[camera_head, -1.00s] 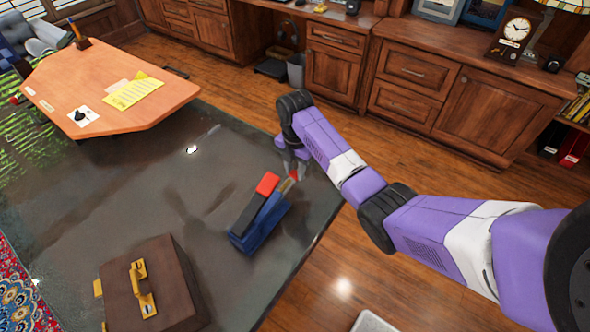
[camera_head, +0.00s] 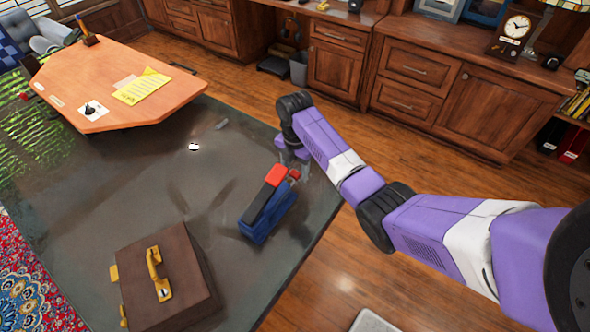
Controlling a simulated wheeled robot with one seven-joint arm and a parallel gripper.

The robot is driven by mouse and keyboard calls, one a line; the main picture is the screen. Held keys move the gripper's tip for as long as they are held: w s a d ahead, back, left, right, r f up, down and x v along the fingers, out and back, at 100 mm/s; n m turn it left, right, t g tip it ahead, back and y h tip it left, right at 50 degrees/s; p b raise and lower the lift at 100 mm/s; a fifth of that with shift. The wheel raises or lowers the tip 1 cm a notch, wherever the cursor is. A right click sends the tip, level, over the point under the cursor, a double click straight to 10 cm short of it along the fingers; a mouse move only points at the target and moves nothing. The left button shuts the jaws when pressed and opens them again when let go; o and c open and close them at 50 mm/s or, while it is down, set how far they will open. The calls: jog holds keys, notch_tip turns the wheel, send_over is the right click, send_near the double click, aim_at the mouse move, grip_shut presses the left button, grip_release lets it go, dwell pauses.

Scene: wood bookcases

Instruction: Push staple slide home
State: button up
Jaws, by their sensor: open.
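The stapler (camera_head: 268,210) lies on the dark glossy tabletop, with a blue body, a black top and a red end cap facing my arm. A small red tip (camera_head: 293,174), apparently the end of the staple slide, sits close against the blue body at its far end. Little or none of the slide's length shows between them. My gripper (camera_head: 290,157) is just beyond that end, very near the red tip. Its fingers are small and partly hidden by my wrist; I cannot tell whether they touch the tip.
A brown briefcase (camera_head: 175,285) with a brass handle stands on the dark tabletop (camera_head: 120,205), left of the stapler. A small white item (camera_head: 194,147) lies farther back. An orange-brown desk (camera_head: 120,80) is at upper left. Tabletop between briefcase and stapler is clear.

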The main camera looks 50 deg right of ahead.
jog(key=shift+r+b, duration=0.4)
jog(key=shift+r, duration=3.5)
jog(key=shift+c, duration=0.2)
